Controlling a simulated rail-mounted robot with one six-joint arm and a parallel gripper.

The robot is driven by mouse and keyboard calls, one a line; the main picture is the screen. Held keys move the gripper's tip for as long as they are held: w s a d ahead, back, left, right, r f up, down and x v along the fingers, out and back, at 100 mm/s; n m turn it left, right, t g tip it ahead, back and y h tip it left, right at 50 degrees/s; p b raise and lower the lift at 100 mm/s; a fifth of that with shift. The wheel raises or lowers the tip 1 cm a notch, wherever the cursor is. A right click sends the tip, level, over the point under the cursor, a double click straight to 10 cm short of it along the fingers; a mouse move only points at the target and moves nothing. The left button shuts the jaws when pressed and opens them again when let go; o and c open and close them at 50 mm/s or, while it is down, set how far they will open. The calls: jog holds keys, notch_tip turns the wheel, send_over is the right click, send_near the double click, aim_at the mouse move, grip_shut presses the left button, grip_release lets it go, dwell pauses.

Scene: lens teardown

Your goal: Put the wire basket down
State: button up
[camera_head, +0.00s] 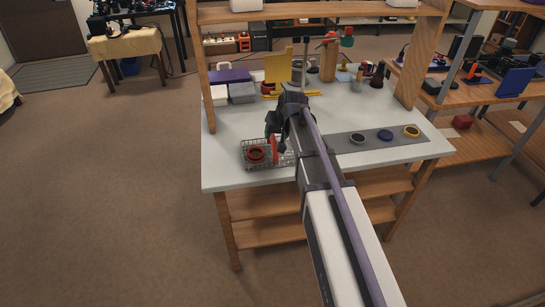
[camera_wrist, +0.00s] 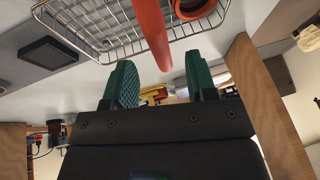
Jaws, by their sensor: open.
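The wire basket (camera_head: 247,161) stands on the white table near its front left edge, with a red ring (camera_head: 256,153) inside. Its red-orange handle (camera_head: 274,146) shows beside the ring. In the wrist view, the basket (camera_wrist: 98,35) is at the top, with the orange handle (camera_wrist: 152,38) reaching down between the finger directions and the ring (camera_wrist: 193,7) at its right. My gripper (camera_head: 271,130) is just behind the basket's handle side; in the wrist view its green fingers (camera_wrist: 161,78) are apart, and I see no grip on the handle. Whether a finger touches it cannot be told.
On the white table (camera_head: 232,122), a grey mat (camera_head: 345,149) at right holds a silver ring (camera_head: 357,138), a blue ring (camera_head: 385,136) and a yellow ring (camera_head: 411,131). Grey boxes (camera_head: 242,93) stand back left. Wooden posts (camera_head: 415,75) flank the table. Its left middle is clear.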

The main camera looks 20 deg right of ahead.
aim_at(274, 137)
jog(key=b+x, duration=0.4)
jog(key=x, duration=0.1)
jog(key=shift+w+f, duration=0.1)
jog(key=shift+f, duration=0.1)
jog(key=shift+r, duration=0.25)
grip_shut()
